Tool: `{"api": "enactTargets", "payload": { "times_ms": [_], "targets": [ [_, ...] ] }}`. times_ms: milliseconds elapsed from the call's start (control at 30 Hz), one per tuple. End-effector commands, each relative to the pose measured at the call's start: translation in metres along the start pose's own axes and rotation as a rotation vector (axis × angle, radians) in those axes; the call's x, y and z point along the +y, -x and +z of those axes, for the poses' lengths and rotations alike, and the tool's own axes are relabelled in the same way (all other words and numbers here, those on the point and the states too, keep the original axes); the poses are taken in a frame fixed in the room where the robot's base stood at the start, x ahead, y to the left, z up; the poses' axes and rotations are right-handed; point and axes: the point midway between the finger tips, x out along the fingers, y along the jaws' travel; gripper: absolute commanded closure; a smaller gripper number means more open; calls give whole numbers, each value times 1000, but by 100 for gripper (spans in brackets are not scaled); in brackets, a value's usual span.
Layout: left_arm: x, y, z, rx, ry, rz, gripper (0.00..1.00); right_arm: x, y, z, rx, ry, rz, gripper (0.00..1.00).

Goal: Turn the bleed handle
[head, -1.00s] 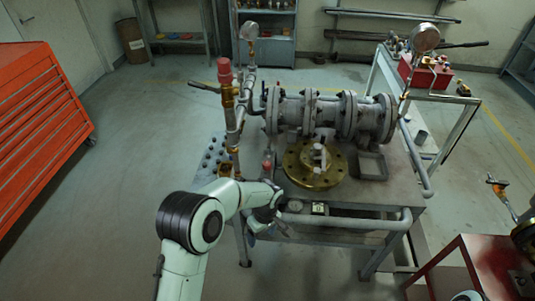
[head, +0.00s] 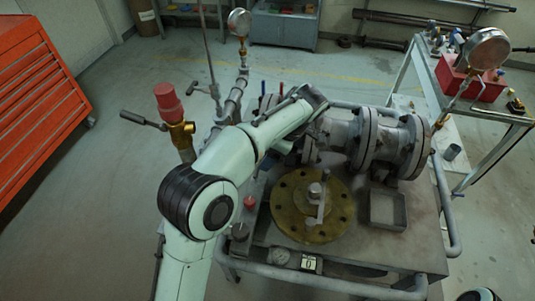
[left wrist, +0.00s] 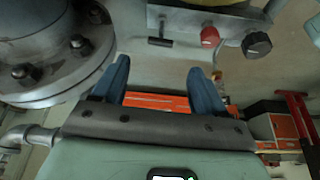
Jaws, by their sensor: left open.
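A lever with a dark grip (head: 143,120) sticks out to the left from a brass valve (head: 181,133) under a red cap (head: 168,101); I cannot tell for sure that it is the bleed handle. A small T-shaped handle (left wrist: 160,36) shows at the top of the left wrist view, beside a red knob (left wrist: 210,36) and a black knob (left wrist: 257,44). My left gripper (left wrist: 158,76) is open, with nothing between its blue fingers. In the head view its fingers are hidden by my arm, near the flanged pipe (head: 355,140). My right gripper is not in view.
A brass flange disc (head: 290,215) lies on the bench, with a grey tray (head: 388,209) to its right. A pressure gauge (head: 240,22) stands behind.

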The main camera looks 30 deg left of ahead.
Motion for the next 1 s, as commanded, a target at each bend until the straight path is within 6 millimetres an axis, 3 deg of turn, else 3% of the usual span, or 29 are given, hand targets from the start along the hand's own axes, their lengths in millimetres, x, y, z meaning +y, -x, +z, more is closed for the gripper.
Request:
{"api": "enactTargets", "payload": {
  "times_ms": [233,700,1000],
  "targets": [
    [0,-14,0,0,-1,-3,28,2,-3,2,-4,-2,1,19],
    [-1,-108,0,0,-3,-4,28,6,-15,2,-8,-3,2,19],
    [0,-133,1,-1,-2,0,28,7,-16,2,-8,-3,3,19]
  ]
}}
